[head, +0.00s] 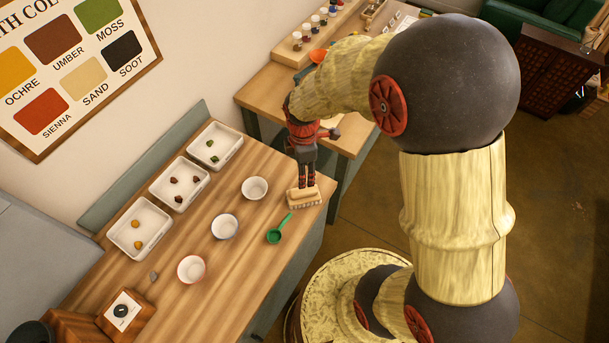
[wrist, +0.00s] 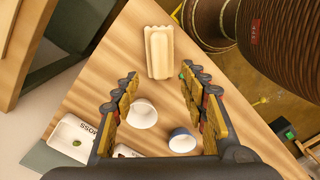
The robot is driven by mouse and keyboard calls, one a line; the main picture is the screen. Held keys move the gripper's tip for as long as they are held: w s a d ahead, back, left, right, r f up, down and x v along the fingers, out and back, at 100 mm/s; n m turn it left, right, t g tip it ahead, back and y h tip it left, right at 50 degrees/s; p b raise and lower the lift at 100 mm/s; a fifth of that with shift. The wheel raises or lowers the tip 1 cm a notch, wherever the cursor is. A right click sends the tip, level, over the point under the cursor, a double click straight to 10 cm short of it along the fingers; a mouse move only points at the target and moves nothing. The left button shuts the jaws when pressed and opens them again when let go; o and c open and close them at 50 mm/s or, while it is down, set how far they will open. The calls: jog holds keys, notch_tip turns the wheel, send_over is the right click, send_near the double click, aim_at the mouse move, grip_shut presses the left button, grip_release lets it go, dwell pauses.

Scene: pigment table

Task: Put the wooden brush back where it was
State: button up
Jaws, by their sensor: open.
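The wooden brush (head: 305,198) is a pale block with bristles along its lower side. The gripper is open, with nothing visible held. I cannot tell whether the fingertips touch the brush.
A green scoop (head: 279,231) lies close to the brush. White bowls (head: 255,189) stand to the left, with trays of pigment lumps (head: 180,184) behind them. A timer-like box (head: 123,311) is at the lower left. A second table (head: 262,92) with small jars stands behind.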

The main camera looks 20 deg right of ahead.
notch_tip(320, 180, up, 14)
jog(key=s+m+t, duration=0.2)
jog(key=s+m, duration=0.1)
jog(key=m, duration=0.3)
jog(key=s+r+m+t, duration=0.3)
jog(key=s+r+m, duration=0.7)
jog(key=s+r, duration=0.1)
jog(key=shift+r+t, duration=0.3)
jog(key=shift+r, duration=0.35)
notch_tip(320, 180, down, 11)
jog(key=b, duration=1.1)
jog(key=shift+f, duration=0.2)
